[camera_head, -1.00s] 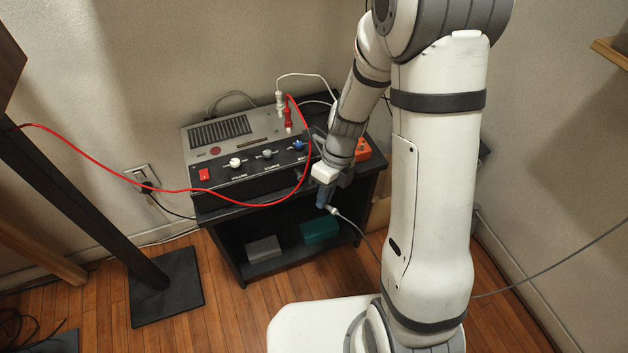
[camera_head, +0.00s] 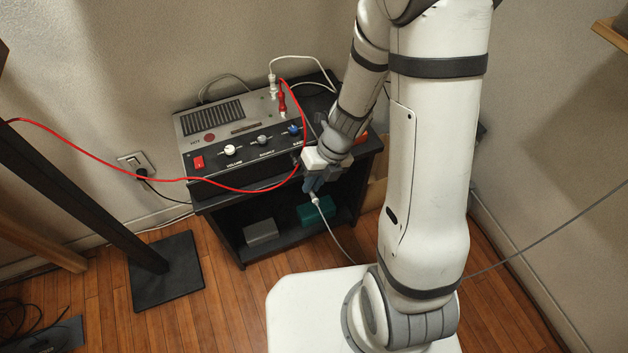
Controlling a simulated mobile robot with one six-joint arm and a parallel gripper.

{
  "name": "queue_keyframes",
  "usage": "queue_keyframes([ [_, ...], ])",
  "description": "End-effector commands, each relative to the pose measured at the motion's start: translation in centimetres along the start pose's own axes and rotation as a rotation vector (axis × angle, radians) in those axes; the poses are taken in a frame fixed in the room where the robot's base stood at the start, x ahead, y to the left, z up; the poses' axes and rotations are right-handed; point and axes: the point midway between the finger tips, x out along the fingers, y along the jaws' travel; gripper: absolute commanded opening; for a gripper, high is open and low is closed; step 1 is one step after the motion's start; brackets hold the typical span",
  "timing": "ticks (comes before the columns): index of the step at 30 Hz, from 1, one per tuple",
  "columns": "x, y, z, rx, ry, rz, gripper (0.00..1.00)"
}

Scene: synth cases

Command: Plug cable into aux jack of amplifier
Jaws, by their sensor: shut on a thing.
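The amplifier (camera_head: 240,172) is a grey and black box on top of a black shelf unit. Its front has a red switch and white, grey and blue knobs. My gripper (camera_head: 312,183) is in front of the amplifier's right front corner, low beside the front edge of the shelf top. It is shut on the cable plug (camera_head: 315,198), whose pale end points down and toward the camera. The grey cable (camera_head: 343,240) hangs from it toward my base. The aux jack cannot be made out, and the plug's tip is hidden by the gripper.
A red plug (camera_head: 282,100) and a white plug (camera_head: 273,85) stand in the amplifier's top. A red cable (camera_head: 215,186) sags across its front. A grey box (camera_head: 261,231) and a green box (camera_head: 317,210) lie on the lower shelf. A black stand (camera_head: 167,270) is at left.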

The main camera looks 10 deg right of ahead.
Motion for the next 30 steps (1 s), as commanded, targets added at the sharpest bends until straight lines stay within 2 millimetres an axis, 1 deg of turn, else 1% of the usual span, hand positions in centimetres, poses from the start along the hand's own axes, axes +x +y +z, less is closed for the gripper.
queue_keyframes([
  [9,-0.2,0.1,3.2,-0.002,0.002,0.000,0.00],
  [15,-0.1,0.1,4.6,-0.001,0.001,0.000,0.00],
  [21,0.0,0.1,5.2,-0.001,0.001,0.000,0.00],
  [30,0.0,0.0,5.3,-0.001,0.001,0.000,0.00],
])
